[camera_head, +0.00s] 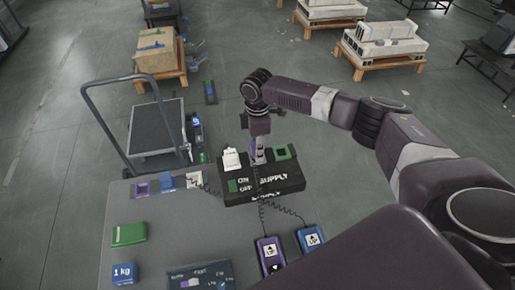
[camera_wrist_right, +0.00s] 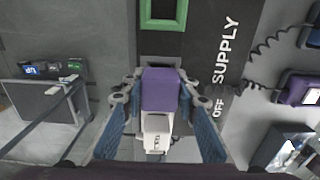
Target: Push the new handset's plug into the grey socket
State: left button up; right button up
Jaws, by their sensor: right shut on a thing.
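My right gripper (camera_head: 259,160) is above the black supply box (camera_head: 235,198). It is shut on a purple plug (camera_wrist_right: 162,88), which sits between its two blue-padded fingers in the right wrist view. A coiled cord runs from near the gripper down to the purple handset (camera_head: 269,254) on the table. A green-framed socket (camera_head: 283,152) is on the box just right of the gripper; it also shows at the top of the wrist view (camera_wrist_right: 163,24). The grey socket is largely hidden by the plug and gripper. I cannot tell whether the plug touches it. My left gripper is out of view.
A blue handset (camera_head: 311,238) lies right of the purple one. A white tag (camera_head: 231,160) stands at the box's left. A purple-framed piece (camera_head: 142,189), a green block (camera_head: 129,234) and a blue 1 kg block (camera_head: 124,273) are on the grey table (camera_head: 180,240). A cart (camera_head: 155,128) stands behind.

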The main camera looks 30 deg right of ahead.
jog(key=shift+f, duration=0.4)
jog(key=shift+s+f, duration=0.2)
dwell(0.3)
jog(key=o, duration=1.2)
jog(key=shift+c, duration=0.2)
jog(key=shift+w, duration=0.1)
jog(key=shift+o, duration=1.4)
jog(key=shift+w, duration=0.1)
